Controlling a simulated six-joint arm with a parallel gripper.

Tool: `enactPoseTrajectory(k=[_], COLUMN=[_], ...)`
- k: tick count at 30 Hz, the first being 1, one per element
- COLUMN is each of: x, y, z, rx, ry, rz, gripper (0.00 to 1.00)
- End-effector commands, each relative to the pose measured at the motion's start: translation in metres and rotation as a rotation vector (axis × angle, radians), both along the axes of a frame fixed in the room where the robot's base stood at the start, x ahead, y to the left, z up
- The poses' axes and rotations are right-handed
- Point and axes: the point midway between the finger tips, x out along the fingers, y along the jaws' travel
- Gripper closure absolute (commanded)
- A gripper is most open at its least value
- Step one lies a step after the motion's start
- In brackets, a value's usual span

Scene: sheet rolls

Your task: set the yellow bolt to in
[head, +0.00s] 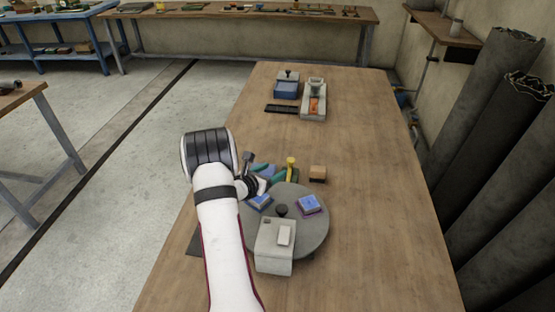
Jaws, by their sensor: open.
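A small yellow upright piece (291,164), which looks like the yellow bolt's knob, stands just behind the round grey disc. It is beside a dark green curved part (278,174). It is too small to tell whether the bolt is in or out. My gripper (261,184) is at the left of the yellow piece, apart from it, low over the back left edge of the disc. It is open, with nothing seen between its fingers. My wrist hides part of the table there.
The grey disc (314,235) carries blue blocks (309,203), a dark knob (281,210) and a pale grey box (273,262). A wooden block (318,173) sits right of the yellow piece. Devices (313,105) stand farther back. The table's right side is clear.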

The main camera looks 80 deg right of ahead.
Motion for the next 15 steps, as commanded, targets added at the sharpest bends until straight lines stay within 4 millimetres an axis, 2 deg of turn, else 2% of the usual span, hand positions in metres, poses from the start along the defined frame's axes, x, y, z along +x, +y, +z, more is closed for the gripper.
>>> enactPoseTrajectory(k=[3,9,15], x=[-0.014,-0.031,-0.037], y=[-0.031,-0.072,-0.089], z=[-0.015,-0.033,-0.04], rx=[0.0,0.0,-0.001], ry=[0.0,-0.001,-0.002], rz=[-0.004,-0.003,-0.002], gripper=[0.34,0.34,0.34])
